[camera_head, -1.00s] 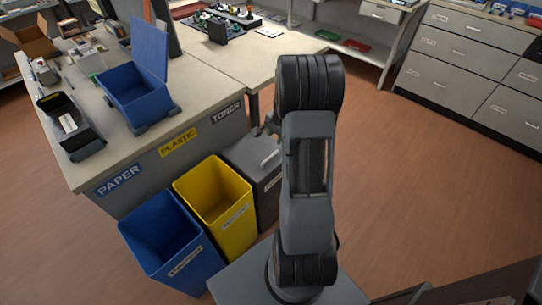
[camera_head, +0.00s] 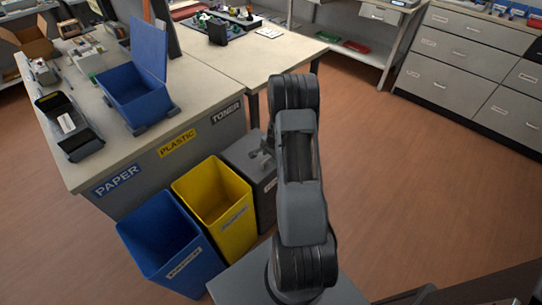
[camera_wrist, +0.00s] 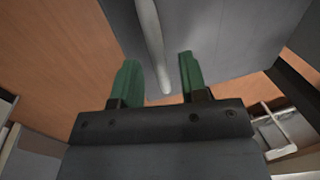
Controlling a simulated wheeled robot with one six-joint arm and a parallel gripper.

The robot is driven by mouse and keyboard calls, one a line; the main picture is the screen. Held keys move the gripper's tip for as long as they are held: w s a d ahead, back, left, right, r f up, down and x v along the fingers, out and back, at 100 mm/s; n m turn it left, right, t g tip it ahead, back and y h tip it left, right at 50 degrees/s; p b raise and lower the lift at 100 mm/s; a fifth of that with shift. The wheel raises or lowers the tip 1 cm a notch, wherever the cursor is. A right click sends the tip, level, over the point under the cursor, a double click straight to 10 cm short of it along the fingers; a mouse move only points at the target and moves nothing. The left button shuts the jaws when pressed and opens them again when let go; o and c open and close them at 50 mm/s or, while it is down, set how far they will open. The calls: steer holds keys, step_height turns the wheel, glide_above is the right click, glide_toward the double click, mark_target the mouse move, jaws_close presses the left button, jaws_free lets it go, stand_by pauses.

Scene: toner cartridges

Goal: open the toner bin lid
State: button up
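The toner bin (camera_head: 264,193) is the dark grey bin at the right of the row, under the TONER label. Its grey lid (camera_head: 236,158) looks shut. My gripper (camera_head: 263,157) is over the lid and covers its handle in the head view. In the wrist view my gripper (camera_wrist: 158,75) is open, with its green fingers apart. The pale bar handle (camera_wrist: 152,40) runs between the fingers, with a gap on each side. The grey lid surface (camera_wrist: 215,35) fills the top of that view.
The yellow bin (camera_head: 238,240) stands open beside the toner bin, and the blue bin (camera_head: 187,268) is left of it. The workbench (camera_head: 90,170) rises behind the bins, with a blue box (camera_head: 140,105) on it. The floor (camera_head: 420,190) at the right is clear.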

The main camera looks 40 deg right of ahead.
steer(key=shift+f, duration=0.15)
steer(key=shift+c, duration=0.5)
jaws_close()
